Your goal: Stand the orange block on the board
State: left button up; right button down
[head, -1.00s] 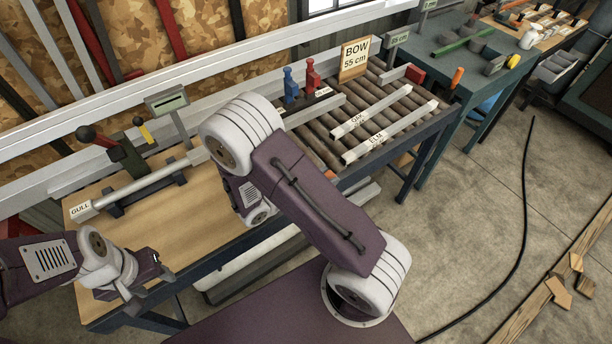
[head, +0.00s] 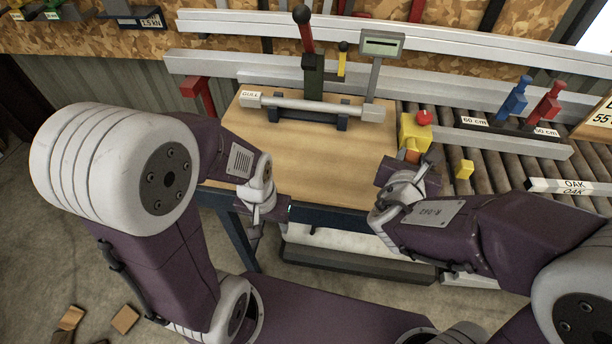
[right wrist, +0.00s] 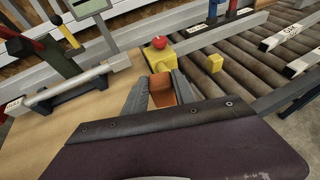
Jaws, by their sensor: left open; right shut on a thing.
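The orange block (head: 412,156) is held between the fingers of my right gripper (head: 410,165), beside the right edge of the tan wooden board (head: 330,175). In the right wrist view the orange block (right wrist: 161,88) sits between the two fingers (right wrist: 160,95), just in front of a yellow box with a red button. I cannot tell if the block touches anything below it. My left gripper (head: 266,212) is open and empty near the board's front left edge.
The yellow box with a red button (head: 414,130) stands at the board's right edge. A small yellow block (head: 464,169) is on the rollers (head: 500,150). A metal bar marked GULL (head: 310,105) lies in cradles at the back. The board's middle is clear.

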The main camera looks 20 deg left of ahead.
jog(key=w+a+f+n+y, duration=0.1)
jog(key=a+f, duration=0.1)
jog(key=a, duration=0.2)
jog(key=w+a+f+n+y, duration=0.1)
jog(key=a+f, duration=0.1)
jog(key=a, duration=0.3)
jog(key=w+a+f+n+y, duration=0.1)
jog(key=a, duration=0.4)
jog(key=shift+w+a+f+y, duration=0.15)
jog(key=shift+a+f+y, duration=0.05)
jog(key=shift+f+y, duration=0.2)
notch_tip(320, 180, down, 3)
jog(key=shift+d+f+b, duration=0.1)
jog(key=shift+f+b, duration=0.1)
jog(key=shift+b, duration=0.1)
jog(key=shift+f, duration=0.3)
pick_arm(q)
notch_tip(320, 180, down, 2)
jog(key=shift+f, duration=0.1)
